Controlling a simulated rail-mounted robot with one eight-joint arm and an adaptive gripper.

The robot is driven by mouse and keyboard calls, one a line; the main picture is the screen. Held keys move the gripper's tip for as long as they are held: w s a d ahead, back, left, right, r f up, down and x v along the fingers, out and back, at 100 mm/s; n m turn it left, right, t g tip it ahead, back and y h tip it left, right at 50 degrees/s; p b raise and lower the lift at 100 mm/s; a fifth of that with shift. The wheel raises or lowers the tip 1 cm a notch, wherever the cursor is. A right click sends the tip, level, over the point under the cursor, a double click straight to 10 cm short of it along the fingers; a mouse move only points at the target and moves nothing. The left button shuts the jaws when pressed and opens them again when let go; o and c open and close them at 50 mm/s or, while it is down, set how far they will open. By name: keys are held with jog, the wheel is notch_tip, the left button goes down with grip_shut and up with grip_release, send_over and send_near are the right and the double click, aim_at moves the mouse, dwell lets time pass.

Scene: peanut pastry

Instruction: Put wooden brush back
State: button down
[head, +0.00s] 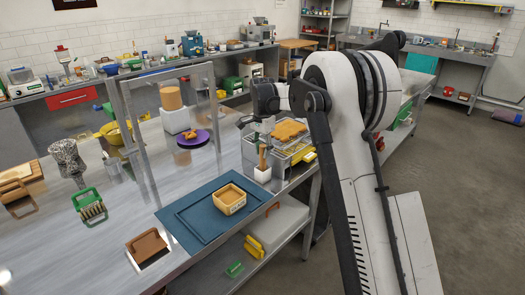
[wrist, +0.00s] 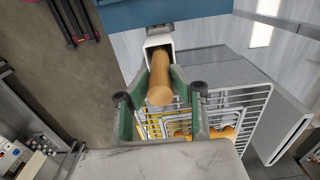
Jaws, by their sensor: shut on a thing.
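The wooden brush (head: 262,156) stands upright in a small white holder (head: 263,174) at the right end of the workbench. In the wrist view the round end of its wooden handle (wrist: 160,94) points at the camera. Its lower part is inside the white holder (wrist: 158,42), so the bristles are hidden. My gripper (wrist: 161,90) has its green fingers on both sides of the handle and is shut on it. In the head view my gripper (head: 264,124) is small and partly hard to make out above the holder.
A wire rack (wrist: 240,108) with orange-brown pieces stands close beside the holder; it also shows in the head view (head: 290,148). A blue mat (head: 195,222) with a tan box (head: 229,199) lies in front. A transparent panel frame (head: 150,130) stands farther left.

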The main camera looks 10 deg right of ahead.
jog(key=shift+f, duration=0.25)
dwell(0.6)
jog(key=c, duration=1.4)
grip_release()
jog(key=shift+c, duration=0.2)
jog(key=shift+r, duration=0.1)
